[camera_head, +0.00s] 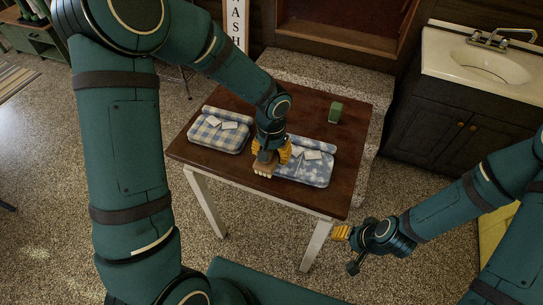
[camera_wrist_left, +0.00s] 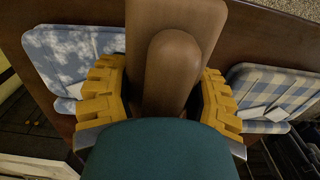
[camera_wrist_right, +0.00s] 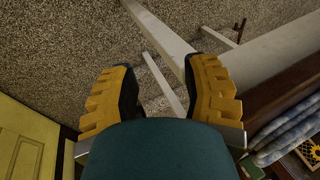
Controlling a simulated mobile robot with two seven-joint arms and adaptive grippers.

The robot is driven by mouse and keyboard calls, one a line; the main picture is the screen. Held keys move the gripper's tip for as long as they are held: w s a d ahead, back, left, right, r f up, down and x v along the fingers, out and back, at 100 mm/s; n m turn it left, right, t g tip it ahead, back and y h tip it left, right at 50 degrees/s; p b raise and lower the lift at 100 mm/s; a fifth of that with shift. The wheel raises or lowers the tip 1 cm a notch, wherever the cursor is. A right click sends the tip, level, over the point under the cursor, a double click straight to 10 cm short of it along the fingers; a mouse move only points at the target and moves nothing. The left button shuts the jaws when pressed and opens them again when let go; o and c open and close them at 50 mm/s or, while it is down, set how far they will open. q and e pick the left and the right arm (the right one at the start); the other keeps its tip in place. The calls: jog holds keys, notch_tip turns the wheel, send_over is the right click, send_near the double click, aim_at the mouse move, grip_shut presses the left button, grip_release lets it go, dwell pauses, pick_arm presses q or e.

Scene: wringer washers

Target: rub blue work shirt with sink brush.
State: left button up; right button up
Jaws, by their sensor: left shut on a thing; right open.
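A blue shirt with pale patches (camera_head: 312,172) lies folded on the right part of the brown table. It also shows in the left wrist view (camera_wrist_left: 68,52). My left gripper (camera_head: 270,157) is shut on the wooden sink brush (camera_head: 263,169), which is at the shirt's left edge; I cannot tell whether they touch. The brush handle fills the gap between the fingers in the left wrist view (camera_wrist_left: 172,70). A blue and white checked shirt (camera_head: 218,134) lies folded to the left. My right gripper (camera_head: 342,233) is open and empty, off the table's front right corner.
The table (camera_head: 240,101) has a green block (camera_head: 335,112) near its back right. A sink (camera_head: 490,65) on a dark cabinet stands at the back right. A stone-like ledge (camera_head: 315,72) runs behind the table. The table's front strip is clear.

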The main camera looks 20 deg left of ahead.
pick_arm(q)
jog(key=shift+d+r+p, duration=0.1)
jog(key=shift+r+p, duration=0.2)
jog(key=shift+r, duration=0.4)
notch_tip(320, 180, up, 2)
jog(key=shift+r+p, duration=0.2)
jog(key=shift+p, duration=0.65)
jog(key=shift+r+p, duration=0.45)
jog(key=shift+r, duration=0.2)
jog(key=shift+f, duration=0.1)
